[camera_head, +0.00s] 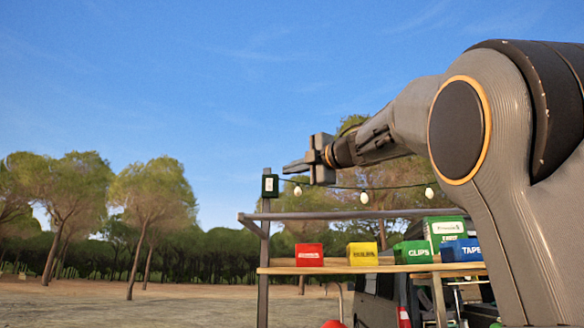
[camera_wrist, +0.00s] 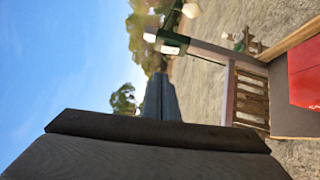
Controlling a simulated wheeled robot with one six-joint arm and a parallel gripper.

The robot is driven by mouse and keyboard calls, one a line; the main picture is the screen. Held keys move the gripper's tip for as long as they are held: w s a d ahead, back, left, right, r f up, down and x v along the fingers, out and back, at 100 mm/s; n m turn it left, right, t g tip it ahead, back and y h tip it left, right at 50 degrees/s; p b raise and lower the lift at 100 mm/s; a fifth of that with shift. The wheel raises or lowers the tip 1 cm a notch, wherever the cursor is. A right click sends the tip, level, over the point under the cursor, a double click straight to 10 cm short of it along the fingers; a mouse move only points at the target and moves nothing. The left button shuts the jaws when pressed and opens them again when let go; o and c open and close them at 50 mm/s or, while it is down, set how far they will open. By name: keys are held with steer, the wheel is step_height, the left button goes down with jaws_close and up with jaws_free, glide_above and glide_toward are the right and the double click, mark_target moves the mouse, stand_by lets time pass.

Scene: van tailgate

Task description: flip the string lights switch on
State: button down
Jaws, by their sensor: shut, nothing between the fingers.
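The string lights switch is a small dark green box (camera_head: 270,186) with a white face, fixed at the top of a grey post on the left. Its on or off position is too small to tell. In the wrist view the box (camera_wrist: 174,42) appears beyond my fingertips, turned sideways. The string lights (camera_head: 364,197) hang to the right from near the box, with pale bulbs; I cannot tell if they are lit. My gripper (camera_head: 287,168) is shut and empty, pointing left, a little above and right of the box in the head view. Its fingers (camera_wrist: 160,80) also show in the wrist view.
Below is a wooden shelf (camera_head: 350,269) with a red bin (camera_head: 309,255), a yellow bin (camera_head: 362,254), a green bin (camera_head: 412,252) and a blue bin (camera_head: 461,250). A grey rail (camera_head: 350,214) runs above them. Open air lies left of the post.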

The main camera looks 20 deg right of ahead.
steer(key=p, duration=0.3)
glide_toward(269, 179)
steer(key=w+a, duration=0.1)
steer(key=a, duration=0.3)
steer(key=shift+w+d+r+p, duration=0.1)
steer(key=shift+w+d+p, duration=0.25)
steer(key=shift+w, duration=0.3)
steer(key=shift+w+d+r+p, duration=0.1)
steer(key=shift+w+d+p, duration=0.2)
steer(key=shift+w, duration=0.35)
steer(key=shift+w+d+r+p, duration=0.1)
steer(key=shift+w+d+p, duration=0.25)
steer(key=shift+w, duration=0.3)
steer(key=shift+a, duration=0.1)
